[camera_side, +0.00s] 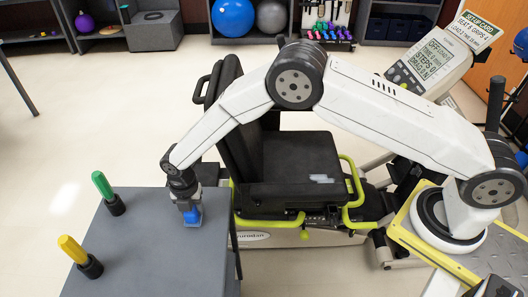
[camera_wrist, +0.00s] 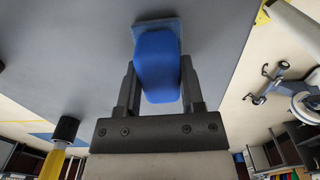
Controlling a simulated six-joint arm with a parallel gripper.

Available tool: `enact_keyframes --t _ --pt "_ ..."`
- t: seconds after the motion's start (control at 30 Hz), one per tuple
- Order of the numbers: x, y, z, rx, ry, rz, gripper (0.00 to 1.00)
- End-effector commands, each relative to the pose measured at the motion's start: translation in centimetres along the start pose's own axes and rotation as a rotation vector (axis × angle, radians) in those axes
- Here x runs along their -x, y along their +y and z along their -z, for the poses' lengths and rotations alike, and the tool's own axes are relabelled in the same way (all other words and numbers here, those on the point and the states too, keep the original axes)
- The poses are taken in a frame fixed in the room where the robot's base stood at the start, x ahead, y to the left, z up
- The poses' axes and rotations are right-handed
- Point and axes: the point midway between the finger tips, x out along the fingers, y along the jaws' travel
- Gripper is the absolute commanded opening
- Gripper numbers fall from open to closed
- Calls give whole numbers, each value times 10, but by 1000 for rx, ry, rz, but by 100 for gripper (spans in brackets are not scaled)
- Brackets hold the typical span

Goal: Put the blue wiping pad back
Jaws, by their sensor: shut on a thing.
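The blue wiping pad (camera_side: 193,217) is at the right part of the grey table top (camera_side: 150,262). My gripper (camera_side: 188,203) points down over the table and is shut on the pad. In the wrist view the pad (camera_wrist: 157,62) sits between the two dark fingers of my gripper (camera_wrist: 160,85). A paler, grey-blue flat edge shows at the pad's far end. I cannot tell whether it is the pad's own face or a patch on the table. The pad is at or very close to the table top; contact is not clear.
A green handle (camera_side: 102,185) and a yellow handle (camera_side: 72,249) stand in black holders on the table, left of my gripper. The stepper's black seat (camera_side: 300,157) with yellow-green rails is beyond the table's right edge. The table between the handles and pad is bare.

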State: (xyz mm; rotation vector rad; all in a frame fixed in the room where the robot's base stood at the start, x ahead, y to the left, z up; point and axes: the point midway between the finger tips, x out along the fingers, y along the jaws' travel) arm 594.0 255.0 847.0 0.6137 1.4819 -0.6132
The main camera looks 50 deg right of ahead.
Motion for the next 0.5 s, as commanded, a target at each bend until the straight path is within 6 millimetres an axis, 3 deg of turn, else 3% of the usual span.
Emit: enact_keyframes --t 0.2,0.23,0.3,0.5 --pt "-3 0 0 0 0 1 0" --pt "-3 0 0 0 0 1 59" --pt "-3 0 0 0 0 1 81" --pt "-3 0 0 0 0 0 85"
